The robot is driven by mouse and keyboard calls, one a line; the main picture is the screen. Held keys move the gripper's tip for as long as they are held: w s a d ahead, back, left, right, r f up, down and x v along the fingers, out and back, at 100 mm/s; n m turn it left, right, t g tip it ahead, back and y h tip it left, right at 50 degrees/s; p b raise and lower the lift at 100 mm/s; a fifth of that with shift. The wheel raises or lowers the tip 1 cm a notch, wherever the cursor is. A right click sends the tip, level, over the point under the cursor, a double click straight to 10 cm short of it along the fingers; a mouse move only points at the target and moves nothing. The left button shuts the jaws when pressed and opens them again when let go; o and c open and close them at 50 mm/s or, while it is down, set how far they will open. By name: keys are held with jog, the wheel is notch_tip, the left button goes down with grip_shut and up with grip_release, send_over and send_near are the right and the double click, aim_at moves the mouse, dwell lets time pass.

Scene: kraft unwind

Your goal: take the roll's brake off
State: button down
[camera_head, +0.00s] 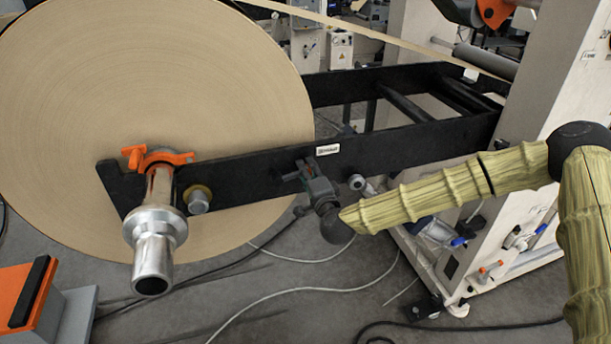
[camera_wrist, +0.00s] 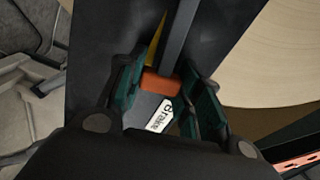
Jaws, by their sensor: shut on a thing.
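The paper roll (camera_head: 190,75) is a big tan disc at the left, carried on a steel shaft (camera_head: 155,240) in a black arm. My gripper (camera_head: 303,172) is at the side of that black arm, right of the shaft. In the wrist view the green pads of my gripper (camera_wrist: 165,90) stand on both sides of the brake lever, a grey bar (camera_wrist: 183,40) with an orange part (camera_wrist: 160,84). My gripper is shut on this lever. A white label reading "Brake" (camera_wrist: 160,116) shows between the fingers. In the head view my gripper hides most of the lever.
The black arm (camera_head: 420,142) runs right to a cream machine frame (camera_head: 545,110). An orange clamp (camera_head: 155,158) sits around the shaft. An orange and grey unit (camera_head: 35,300) stands at lower left. Cables (camera_head: 300,290) lie on the grey floor below.

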aim_at(291, 149)
jog(key=r+n, duration=0.2)
jog(key=n, duration=0.1)
jog(key=shift+s+a+r+n, duration=0.1)
jog(key=shift+a+r+n, duration=0.2)
jog(key=shift+a+r, duration=0.05)
jog(key=r+n, duration=0.1)
jog(key=a+n, duration=0.1)
jog(key=shift+s+a+r+n, duration=0.1)
jog(key=shift+s+r+n, duration=0.1)
jog(key=shift+r+n, duration=0.15)
jog(key=a+r+n, duration=0.1)
jog(key=a+n, duration=0.1)
jog(key=n, duration=0.1)
jog(key=shift+s+r+b, duration=0.3)
jog(key=shift+r, duration=0.1)
jog(key=shift+s+a+r+n, duration=0.15)
jog(key=shift+a+r+n, duration=0.2)
jog(key=shift+n, duration=0.35)
jog(key=shift+s+a+r+n, duration=0.1)
jog(key=shift+s+a+n, duration=0.05)
jog(key=shift+a+n, duration=0.4)
jog(key=c, duration=1)
grip_release()
jog(key=shift+s, duration=0.1)
jog(key=shift+o, duration=0.2)
jog(key=shift+d, duration=0.1)
